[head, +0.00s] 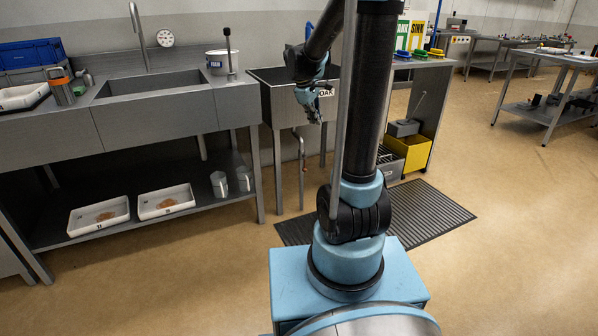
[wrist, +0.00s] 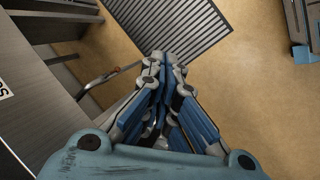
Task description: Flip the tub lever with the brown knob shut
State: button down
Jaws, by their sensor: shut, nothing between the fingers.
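The dark tub (head: 267,100) with a label ending in "OAK" stands right of the long sink. A bent metal pipe (head: 300,150) hangs below its front. The pipe also shows left of my fingers in the wrist view (wrist: 97,81), with a small reddish-brown part near its end (wrist: 114,71). I cannot tell whether that part is the lever's brown knob, and I cannot make out the lever's position. My gripper (head: 317,119) points down in front of the tub, apart from the pipe. Its fingers are together and empty in the wrist view (wrist: 164,58).
A long steel sink bench (head: 150,125) stands at left, with white trays (head: 99,215) on its lower shelf. A dark slatted mat (head: 425,212) lies on the floor. A yellow bin (head: 415,153) stands under the right-hand bench. The floor at right is open.

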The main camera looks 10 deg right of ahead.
jog(key=w+a+f+n+h, duration=0.1)
jog(key=w+a+f+n, duration=0.1)
jog(key=w+f, duration=0.45)
jog(key=w+a+f+n+h, duration=0.1)
jog(key=w+a+f+n, duration=0.2)
jog(key=w, duration=0.7)
jog(key=w+a+f+n+h, duration=0.1)
jog(key=w+f+n, duration=0.1)
jog(key=w+f, duration=0.5)
jog(key=w+a+f+n, duration=0.1)
jog(key=w+f+n, duration=0.1)
jog(key=f, duration=0.5)
jog(key=w+a+f+n+t+h, duration=0.1)
jog(key=w+a+f+n, duration=0.1)
jog(key=w+f, duration=0.2)
jog(key=w+a+f+n+t, duration=0.1)
jog(key=w+f, duration=0.3)
jog(key=f, duration=0.7)
jog(key=shift+a+n, duration=0.6)
jog(key=shift+n, duration=0.1)
jog(key=shift+w+d+f, duration=0.1)
jog(key=shift+f, duration=0.1)
jog(key=w+d+f, duration=0.5)
jog(key=d+f, duration=0.2)
jog(key=d, duration=0.2)
jog(key=shift+w+d, duration=0.15)
jog(key=shift+d, duration=0.1)
